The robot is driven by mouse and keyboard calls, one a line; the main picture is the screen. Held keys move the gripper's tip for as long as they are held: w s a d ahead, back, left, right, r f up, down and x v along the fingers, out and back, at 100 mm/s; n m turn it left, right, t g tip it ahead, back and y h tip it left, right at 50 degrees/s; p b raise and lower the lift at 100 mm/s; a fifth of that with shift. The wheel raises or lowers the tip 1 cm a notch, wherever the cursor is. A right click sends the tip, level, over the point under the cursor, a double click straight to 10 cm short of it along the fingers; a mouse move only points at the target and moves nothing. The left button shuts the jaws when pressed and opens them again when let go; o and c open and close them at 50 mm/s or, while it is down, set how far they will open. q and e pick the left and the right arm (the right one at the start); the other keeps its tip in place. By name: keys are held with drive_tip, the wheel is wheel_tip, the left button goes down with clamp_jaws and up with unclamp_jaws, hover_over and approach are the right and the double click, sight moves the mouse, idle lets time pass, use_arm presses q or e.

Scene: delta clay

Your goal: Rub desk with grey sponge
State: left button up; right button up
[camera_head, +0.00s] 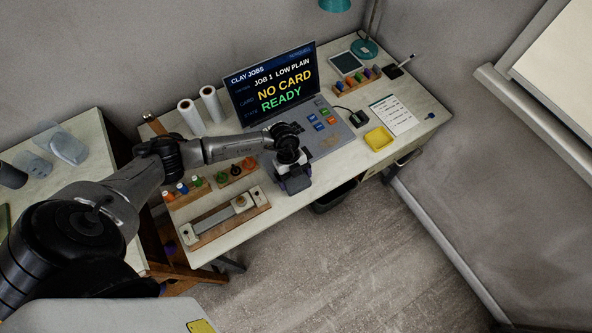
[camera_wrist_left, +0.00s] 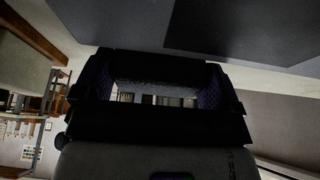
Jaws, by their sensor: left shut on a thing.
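My left gripper (camera_head: 295,184) points down over the front edge of the desk (camera_head: 352,162), beside the grey console. It is shut on a dark grey, rough block, which looks like the grey sponge (camera_wrist_left: 160,68). In the left wrist view the sponge spans the gap between the two fingers of the gripper (camera_wrist_left: 160,82). In the head view the gripper and wrist hide the sponge, and I cannot tell whether it touches the desk. My right gripper is not in view.
A screen (camera_head: 272,85) stands behind the console (camera_head: 335,140). A wooden rail fixture (camera_head: 215,219) and small coloured tools (camera_head: 235,170) lie to the left. White rolls (camera_head: 189,116) stand at the back.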

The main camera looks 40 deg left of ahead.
use_arm(q)
drive_tip(key=r, duration=0.1)
drive_tip(key=r+p, duration=0.2)
drive_tip(key=r, duration=0.1)
drive_tip(key=shift+w+d, duration=0.1)
drive_tip(key=shift+w, duration=0.2)
drive_tip(key=shift+r+p, duration=0.3)
drive_tip(key=shift+p, duration=0.2)
drive_tip(key=shift+s+r+p, duration=0.15)
drive_tip(key=shift+r+p, duration=0.5)
drive_tip(key=shift+p, duration=0.1)
wheel_tip(320, 180, up, 2)
drive_tip(key=shift+r+p, duration=0.15)
drive_tip(key=shift+p, duration=1.05)
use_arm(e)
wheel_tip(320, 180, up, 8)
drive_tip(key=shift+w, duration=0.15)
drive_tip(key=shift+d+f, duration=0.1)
